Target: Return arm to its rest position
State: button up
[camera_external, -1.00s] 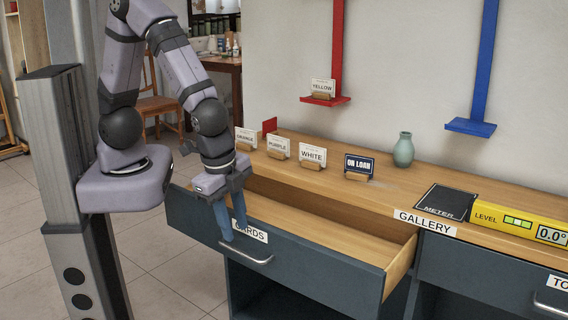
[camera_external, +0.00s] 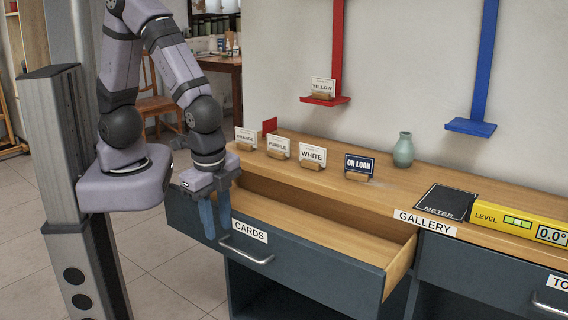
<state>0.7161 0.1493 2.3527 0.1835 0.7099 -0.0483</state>
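My gripper (camera_external: 215,222) points down at the left end of the open drawer (camera_external: 310,233) labelled CARDS. Its two blue fingers stand a little apart with nothing visible between them. The fingers overlap the drawer's front in the picture; I cannot tell whether they touch it. My arm (camera_external: 180,80) is bent, with the elbow high and the forearm reaching down to the gripper.
On the counter stand ORANGE (camera_external: 246,138), PURPLE (camera_external: 279,147), WHITE (camera_external: 312,156) and ON LOAN (camera_external: 359,165) cards, a green vase (camera_external: 403,150), a METER pad (camera_external: 445,202) and a yellow level (camera_external: 520,222). A YELLOW card (camera_external: 323,87) sits on the red shelf (camera_external: 325,100). The blue shelf (camera_external: 470,127) is empty.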

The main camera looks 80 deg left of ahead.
jog(key=a+r+n+h+p, duration=0.1)
jog(key=a+r+n+p, duration=0.8)
jog(key=a+r+p, duration=0.3)
jog(key=a+r, duration=0.2)
jog(key=a, duration=0.1)
jog(key=shift+s+a+r+h, duration=0.25)
jog(key=shift+a+h, duration=0.05)
jog(key=o, duration=1.6)
jog(key=shift+d+f, duration=0.1)
jog(key=shift+d, duration=0.05)
jog(key=shift+o, duration=1.2)
jog(key=shift+d, duration=0.35)
jog(key=s+d+f+m+t+y+b, duration=0.1)
jog(key=s+d+f+m+y+b, duration=0.25)
jog(key=s+d+f+m, duration=0.55)
jog(key=s+d+f+m+y+b, duration=0.2)
jog(key=s+d+f+m+y, duration=0.5)
jog(key=f+m, duration=0.5)
jog(key=w+d+r+m+t+h, duration=0.1)
jog(key=w+d+r+m+t, duration=0.35)
jog(key=w+d+t, duration=0.4)
jog(key=w+a+f+m+b, duration=0.1)
jog(key=w+a+f, duration=0.3)
jog(key=w+a, duration=0.3)
jog(key=shift+w+a+b, duration=0.2)
jog(key=shift+a+b, duration=0.1)
